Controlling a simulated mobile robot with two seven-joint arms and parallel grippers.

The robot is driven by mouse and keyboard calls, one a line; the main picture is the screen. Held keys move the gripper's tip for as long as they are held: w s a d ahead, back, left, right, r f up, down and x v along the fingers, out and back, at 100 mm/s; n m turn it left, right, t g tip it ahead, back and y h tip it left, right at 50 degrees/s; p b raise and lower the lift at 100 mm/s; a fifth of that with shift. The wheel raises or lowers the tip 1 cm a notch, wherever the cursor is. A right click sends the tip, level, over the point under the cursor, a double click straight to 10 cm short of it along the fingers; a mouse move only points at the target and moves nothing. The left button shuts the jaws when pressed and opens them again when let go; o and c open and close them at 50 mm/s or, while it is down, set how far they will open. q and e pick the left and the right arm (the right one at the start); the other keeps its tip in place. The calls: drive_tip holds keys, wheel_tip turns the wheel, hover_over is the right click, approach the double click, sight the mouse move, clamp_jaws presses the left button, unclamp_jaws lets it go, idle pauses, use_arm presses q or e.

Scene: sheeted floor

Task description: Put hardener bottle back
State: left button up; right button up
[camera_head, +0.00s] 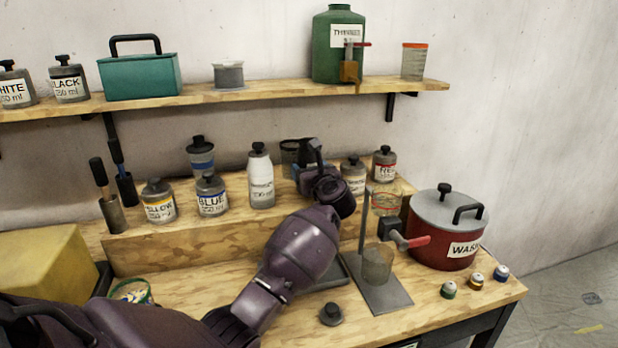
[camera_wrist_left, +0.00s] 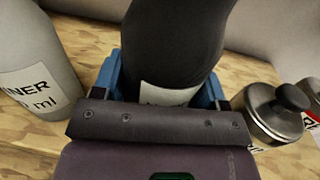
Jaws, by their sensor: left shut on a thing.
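My left gripper (camera_head: 316,160) reaches over the raised wooden step at the back of the bench. In the left wrist view its blue fingers (camera_wrist_left: 168,88) are shut around a dark bottle (camera_wrist_left: 175,45) with a white label, which I take to be the hardener bottle. The label's text is mostly hidden by the gripper. In the head view the bottle is largely hidden behind the gripper. I cannot tell whether its base touches the step. My right gripper is not in view.
A grey thinner bottle (camera_head: 261,180) stands left of the gripper, and a black-lidded jar (camera_head: 353,175) stands right. Several paint jars line the step (camera_head: 190,240). A metal stand (camera_head: 385,295), red pot (camera_head: 445,230) and loose black cap (camera_head: 331,314) are in front.

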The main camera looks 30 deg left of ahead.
use_arm(q)
drive_tip(key=shift+f, duration=0.85)
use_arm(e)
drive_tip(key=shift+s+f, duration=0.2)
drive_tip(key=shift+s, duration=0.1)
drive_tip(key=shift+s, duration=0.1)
